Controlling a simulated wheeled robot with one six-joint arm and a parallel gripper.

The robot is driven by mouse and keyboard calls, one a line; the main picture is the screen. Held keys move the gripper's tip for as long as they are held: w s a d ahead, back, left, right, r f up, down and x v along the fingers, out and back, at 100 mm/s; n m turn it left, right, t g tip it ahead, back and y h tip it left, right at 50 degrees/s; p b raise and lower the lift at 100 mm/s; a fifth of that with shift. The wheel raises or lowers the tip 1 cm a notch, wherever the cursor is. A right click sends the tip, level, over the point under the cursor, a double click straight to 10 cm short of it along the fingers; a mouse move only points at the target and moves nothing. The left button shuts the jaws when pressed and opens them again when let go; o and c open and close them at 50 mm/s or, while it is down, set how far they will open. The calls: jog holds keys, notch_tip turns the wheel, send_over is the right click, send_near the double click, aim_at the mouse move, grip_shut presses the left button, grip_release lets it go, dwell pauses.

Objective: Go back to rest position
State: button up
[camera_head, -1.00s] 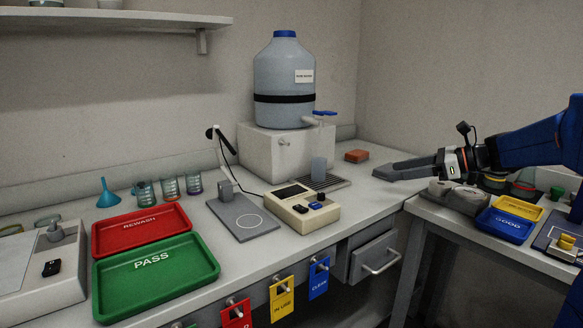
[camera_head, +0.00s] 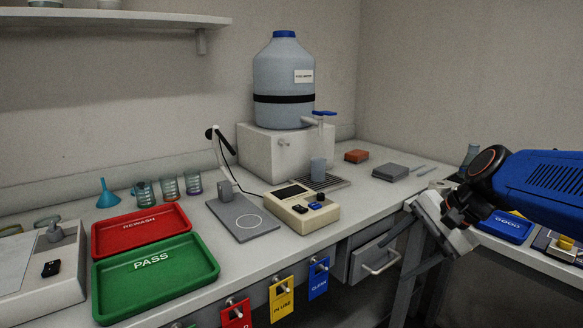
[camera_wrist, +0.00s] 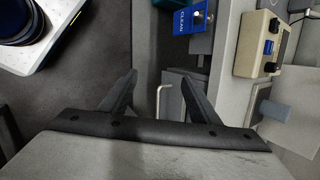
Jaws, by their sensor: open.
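My gripper (camera_head: 388,266) hangs in front of the bench corner, tilted down and left, by the grey drawer (camera_head: 372,252). The drawer's pale bar handle (camera_wrist: 160,103) shows in the gap between the fingers. I cannot tell whether the fingers touch it.
A blue tray (camera_head: 505,227) stands on the right bench, partly behind my arm. The green PASS tray (camera_head: 155,275) and red REWASH tray (camera_head: 140,228) lie on the left. Blue (camera_head: 318,280) and yellow (camera_head: 282,298) tags hang from the bench front.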

jog(key=s+d+f+n+h, duration=0.2)
jog(key=s+f+n, duration=0.2)
jog(key=s, duration=0.3)
jog(key=s+d+f+n+t+h, duration=0.1)
jog(key=s+d+f+n+h, duration=0.2)
jog(key=s+n, duration=0.4)
jog(key=shift+d+f+h, duration=0.2)
jog(key=shift+f+h, duration=0.1)
jog(key=shift+f, duration=0.4)
jog(key=shift+c, duration=0.3)
